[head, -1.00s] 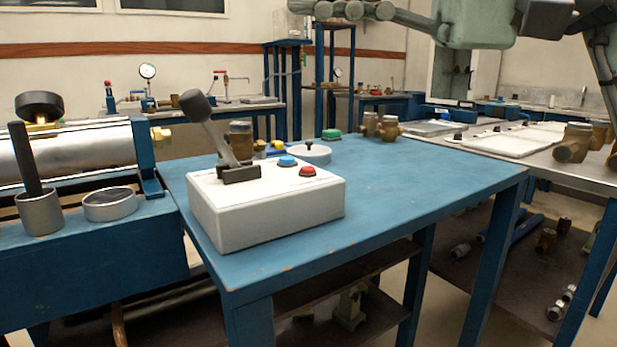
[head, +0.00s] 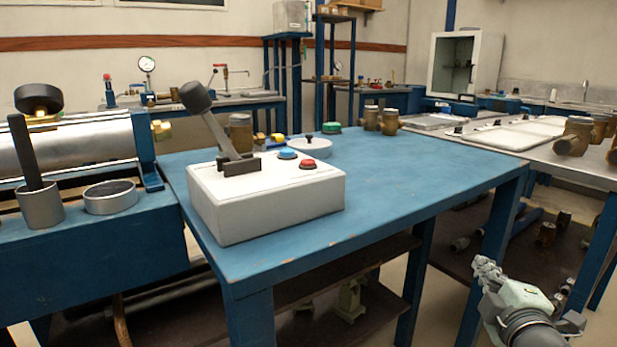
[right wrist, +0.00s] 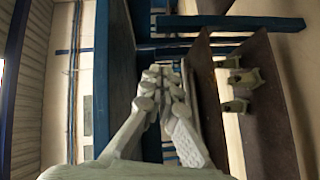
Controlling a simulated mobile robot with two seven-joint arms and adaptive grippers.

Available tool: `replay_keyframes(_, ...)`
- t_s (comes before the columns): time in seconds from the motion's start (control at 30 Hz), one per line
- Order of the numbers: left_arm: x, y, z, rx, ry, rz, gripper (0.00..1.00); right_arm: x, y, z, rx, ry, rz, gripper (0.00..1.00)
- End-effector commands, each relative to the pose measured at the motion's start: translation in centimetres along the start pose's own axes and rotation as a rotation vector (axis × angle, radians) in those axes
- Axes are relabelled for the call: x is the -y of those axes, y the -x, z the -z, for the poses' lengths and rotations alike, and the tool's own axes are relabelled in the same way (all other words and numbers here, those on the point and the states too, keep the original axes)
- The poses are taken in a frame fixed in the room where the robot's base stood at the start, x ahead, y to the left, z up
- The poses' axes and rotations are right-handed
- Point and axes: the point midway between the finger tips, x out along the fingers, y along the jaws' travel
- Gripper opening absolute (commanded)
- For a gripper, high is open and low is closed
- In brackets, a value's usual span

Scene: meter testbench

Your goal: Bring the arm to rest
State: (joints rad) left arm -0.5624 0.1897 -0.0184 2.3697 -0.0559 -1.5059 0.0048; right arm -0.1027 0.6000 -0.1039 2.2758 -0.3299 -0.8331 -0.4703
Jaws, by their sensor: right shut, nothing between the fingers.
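My right gripper (head: 487,270) shows at the lower right of the head view, in front of the blue table's right-hand legs and below its top. In the right wrist view my right gripper (right wrist: 160,75) has its fingers together, with nothing between them. It is apart from the table and the shelves. My left gripper is in neither view. The blue table (head: 400,185) carries a white control box (head: 265,212) with a black-knobbed lever (head: 215,125), a blue button (head: 287,153) and a red button (head: 308,164).
A steel cylinder bench (head: 90,250) adjoins the table at left. A grey worktable (head: 590,172) with brass meters (head: 575,137) and white trays (head: 495,136) stands at right. Dark lower shelves (head: 330,270) lie under the table. Floor shows between the two tables.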

Motion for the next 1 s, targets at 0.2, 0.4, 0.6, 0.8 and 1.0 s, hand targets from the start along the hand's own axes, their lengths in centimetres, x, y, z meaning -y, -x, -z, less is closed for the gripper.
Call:
replay_keyframes(0.2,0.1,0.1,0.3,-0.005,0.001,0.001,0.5,12.3,6.5,-8.2,0.316,-0.242,0.342,0.0)
replay_keyframes(0.4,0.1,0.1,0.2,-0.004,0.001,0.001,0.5,18.2,12.5,-12.4,0.539,-0.354,0.511,0.0)
replay_keyframes(0.6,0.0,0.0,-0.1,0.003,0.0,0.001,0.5,21.8,18.0,-15.1,0.721,-0.416,0.624,0.0)
replay_keyframes(0.8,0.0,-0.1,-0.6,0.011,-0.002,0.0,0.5,24.7,21.5,-14.6,0.822,-0.527,0.694,0.0)
replay_keyframes(1.0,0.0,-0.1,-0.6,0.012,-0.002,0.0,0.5,27.2,22.9,-11.4,0.846,-0.68,0.743,0.0)
